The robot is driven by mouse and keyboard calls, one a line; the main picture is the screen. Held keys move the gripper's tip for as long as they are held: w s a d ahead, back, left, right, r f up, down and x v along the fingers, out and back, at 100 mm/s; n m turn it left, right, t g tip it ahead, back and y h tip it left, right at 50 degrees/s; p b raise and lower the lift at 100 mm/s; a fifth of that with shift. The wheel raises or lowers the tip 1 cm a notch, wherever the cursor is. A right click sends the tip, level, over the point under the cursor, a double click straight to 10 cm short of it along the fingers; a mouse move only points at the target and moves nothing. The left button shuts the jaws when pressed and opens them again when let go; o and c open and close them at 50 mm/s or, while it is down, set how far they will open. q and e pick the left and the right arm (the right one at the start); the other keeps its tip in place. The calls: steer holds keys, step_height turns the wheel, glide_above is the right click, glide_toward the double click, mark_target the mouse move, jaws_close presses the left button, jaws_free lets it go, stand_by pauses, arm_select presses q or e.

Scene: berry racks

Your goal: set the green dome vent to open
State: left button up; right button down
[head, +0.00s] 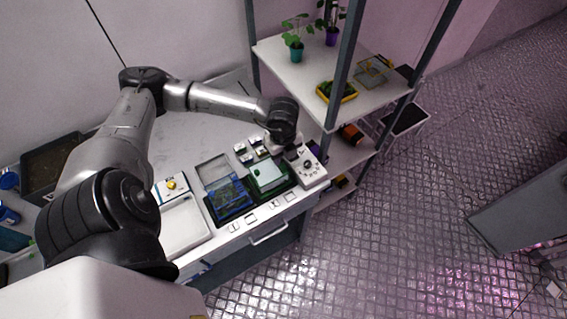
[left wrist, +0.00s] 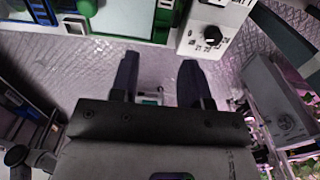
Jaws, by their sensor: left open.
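The green dome (head: 267,177) is a green-based tray with a pale translucent lid on the bench, between the blue tray and a white dial box. Part of a green-edged unit (left wrist: 120,14) shows at the top of the left wrist view. The vent's setting is too small to tell. My left gripper (head: 293,152) is above the bench, beside the far right side of the green dome and near the dial box. In the left wrist view its two dark fingers (left wrist: 158,78) are apart, with nothing held between them. My right gripper is out of view.
The white dial box (head: 309,168) with a black knob stands right of the dome; it also shows in the left wrist view (left wrist: 212,28). A blue tray (head: 232,198) is to the left. A shelf rack (head: 338,95) rises at the right.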

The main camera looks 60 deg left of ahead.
mark_target(283, 166)
arm_select(q)
steer(key=shift+f, duration=2.85)
jaws_close()
